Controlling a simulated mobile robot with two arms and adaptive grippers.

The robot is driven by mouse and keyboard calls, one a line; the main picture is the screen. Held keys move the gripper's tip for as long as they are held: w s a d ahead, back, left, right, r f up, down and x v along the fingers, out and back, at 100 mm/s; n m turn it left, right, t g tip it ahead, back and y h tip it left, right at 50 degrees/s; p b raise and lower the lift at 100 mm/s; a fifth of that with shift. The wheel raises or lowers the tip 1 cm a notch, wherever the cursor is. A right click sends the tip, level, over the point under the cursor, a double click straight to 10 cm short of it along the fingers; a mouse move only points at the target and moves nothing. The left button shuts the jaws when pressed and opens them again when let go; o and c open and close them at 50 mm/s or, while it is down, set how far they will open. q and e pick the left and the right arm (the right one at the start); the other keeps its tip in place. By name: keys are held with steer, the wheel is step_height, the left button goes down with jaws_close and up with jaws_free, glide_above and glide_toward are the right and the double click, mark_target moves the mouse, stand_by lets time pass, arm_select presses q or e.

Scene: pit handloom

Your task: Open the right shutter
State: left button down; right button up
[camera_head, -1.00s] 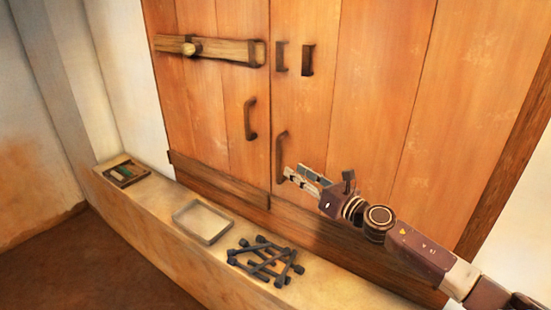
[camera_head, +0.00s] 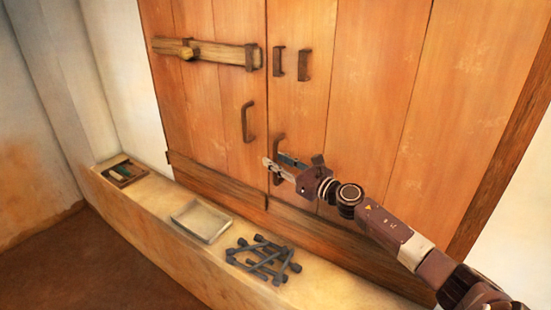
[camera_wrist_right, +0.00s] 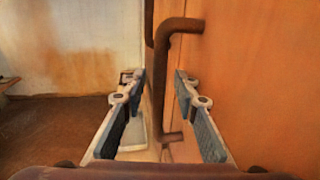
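The right shutter (camera_head: 375,90) is a wooden plank panel standing flush with the left shutter (camera_head: 222,85). Its dark upright pull handle (camera_head: 279,146) is near the seam, partly hidden by my right gripper (camera_head: 275,162). The right gripper is open; contact with the handle cannot be told. A wooden bar (camera_head: 210,53) lies across the left shutter, its right end stopping near the seam. My left gripper is not in view.
Two dark brackets (camera_head: 304,64) are high on the right shutter. A plaster ledge (camera_head: 150,205) below the shutters holds a small box (camera_head: 122,182), a pale tray (camera_head: 201,235) and several dark rods (camera_head: 262,272). The floor (camera_head: 75,255) in front looks clear.

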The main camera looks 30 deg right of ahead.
steer(key=shift+w, duration=0.25)
steer(key=shift+c, duration=0.6)
jaws_close()
